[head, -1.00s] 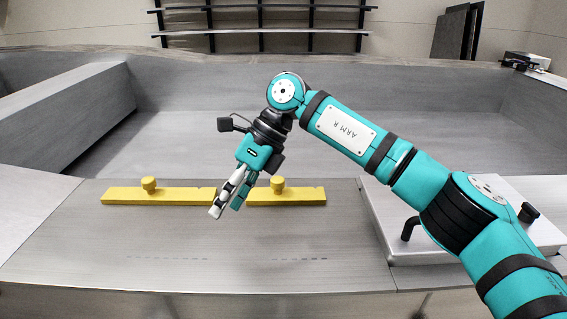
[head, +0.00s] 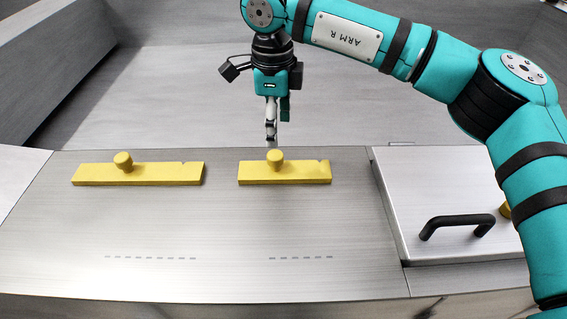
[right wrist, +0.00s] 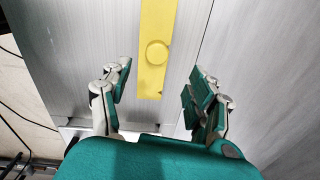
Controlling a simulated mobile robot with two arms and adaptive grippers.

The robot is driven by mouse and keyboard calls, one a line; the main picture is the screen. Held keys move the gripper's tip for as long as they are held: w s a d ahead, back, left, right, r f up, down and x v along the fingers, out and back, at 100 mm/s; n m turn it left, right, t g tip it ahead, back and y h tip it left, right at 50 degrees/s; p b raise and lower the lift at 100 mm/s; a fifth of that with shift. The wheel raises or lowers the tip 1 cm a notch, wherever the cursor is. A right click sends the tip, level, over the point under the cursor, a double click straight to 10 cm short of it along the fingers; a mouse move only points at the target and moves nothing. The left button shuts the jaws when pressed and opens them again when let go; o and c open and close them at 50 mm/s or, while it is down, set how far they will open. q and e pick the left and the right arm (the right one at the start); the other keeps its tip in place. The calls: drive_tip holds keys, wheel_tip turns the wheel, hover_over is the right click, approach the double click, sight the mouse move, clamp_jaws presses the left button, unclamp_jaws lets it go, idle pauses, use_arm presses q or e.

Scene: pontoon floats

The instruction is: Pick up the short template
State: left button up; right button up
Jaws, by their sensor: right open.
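The short template (head: 300,175) is the shorter of two flat yellow bars on the metal worktop, on the right of the pair, with a round knob (head: 274,155) on top. The longer yellow template (head: 160,175) lies to its left, also with a knob. My right gripper (head: 277,132) points down just above and behind the short template's knob in the head view, apart from it. Its fingers are open and empty. In the right wrist view a yellow bar (right wrist: 153,80) with a round knob shows between the spread fingers. My left gripper is not in view.
A raised metal lid (head: 400,185) with a black handle (head: 457,225) lies right of the templates. A small yellow thing (head: 505,209) is partly hidden behind my right arm. Rows of dark dashes mark the clear worktop (head: 225,225) in front of the bars.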

sight(276, 155)
drive_tip(key=f, duration=0.3)
drive_tip(key=shift+w+p, duration=0.25)
drive_tip(key=shift+p, duration=0.1)
drive_tip(key=shift+s+f, duration=0.1)
drive_tip(key=shift+f, duration=0.35)
drive_tip(key=shift+s+f+p, duration=0.15)
drive_tip(key=shift+f+p, duration=0.1)
drive_tip(key=shift+p, duration=0.25)
wheel_tip(276, 155, down, 4)
drive_tip(key=shift+s+r+p, duration=0.15)
drive_tip(key=shift+p, duration=0.95)
drive_tip(key=shift+f, duration=0.5)
drive_tip(key=shift+a, duration=0.1)
drive_tip(key=shift+c, duration=1.2)
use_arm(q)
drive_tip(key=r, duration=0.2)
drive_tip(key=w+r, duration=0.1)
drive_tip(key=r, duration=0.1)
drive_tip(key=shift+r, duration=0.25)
use_arm(e)
clamp_jaws()
